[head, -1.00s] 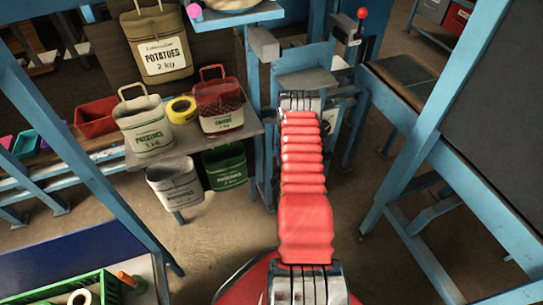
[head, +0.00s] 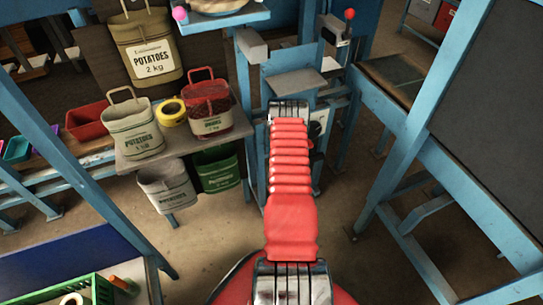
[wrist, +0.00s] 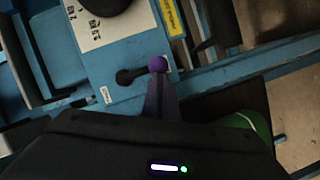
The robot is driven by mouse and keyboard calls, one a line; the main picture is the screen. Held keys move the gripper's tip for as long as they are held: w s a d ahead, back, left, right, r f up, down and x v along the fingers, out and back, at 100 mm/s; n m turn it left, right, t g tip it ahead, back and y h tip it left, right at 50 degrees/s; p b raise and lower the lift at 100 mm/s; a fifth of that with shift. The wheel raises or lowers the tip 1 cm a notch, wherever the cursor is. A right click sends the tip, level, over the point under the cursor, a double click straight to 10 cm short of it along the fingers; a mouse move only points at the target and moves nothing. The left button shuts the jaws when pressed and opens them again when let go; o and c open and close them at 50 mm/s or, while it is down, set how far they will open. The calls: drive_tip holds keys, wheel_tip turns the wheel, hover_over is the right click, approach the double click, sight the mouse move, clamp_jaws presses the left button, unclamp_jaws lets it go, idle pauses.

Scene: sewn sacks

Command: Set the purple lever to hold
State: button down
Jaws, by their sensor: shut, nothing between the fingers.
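The purple lever's round knob (wrist: 157,64) shows in the wrist view, at the end of a short black arm that runs left to a dark hub on a blue panel (wrist: 105,62). The knob lies beside a small white label, and another small label sits lower left of the hub; I cannot read either. My gripper (wrist: 159,82) is shut and empty, its dark tapered fingers pointing up at the knob, with the tips just below or against it; contact is unclear. In the head view I cannot make out the purple lever or my fingertips beyond my red arm.
A red-knobbed lever (head: 350,14) stands at the upper right, and a pink ball (head: 180,13) at the upper left. Sacks, including a potato sack (head: 132,126), and a yellow tape roll (head: 173,111) stand on a shelf at left. A blue-framed stand (head: 415,150) is at right.

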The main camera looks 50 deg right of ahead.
idle(0.3)
drive_tip(key=w+a+v, duration=0.1)
drive_tip(key=w+v, duration=0.1)
drive_tip(key=v, duration=1)
drive_tip(key=shift+s+a+r, duration=0.2)
drive_tip(key=shift+s+a, duration=0.05)
drive_tip(key=shift+a, duration=0.45)
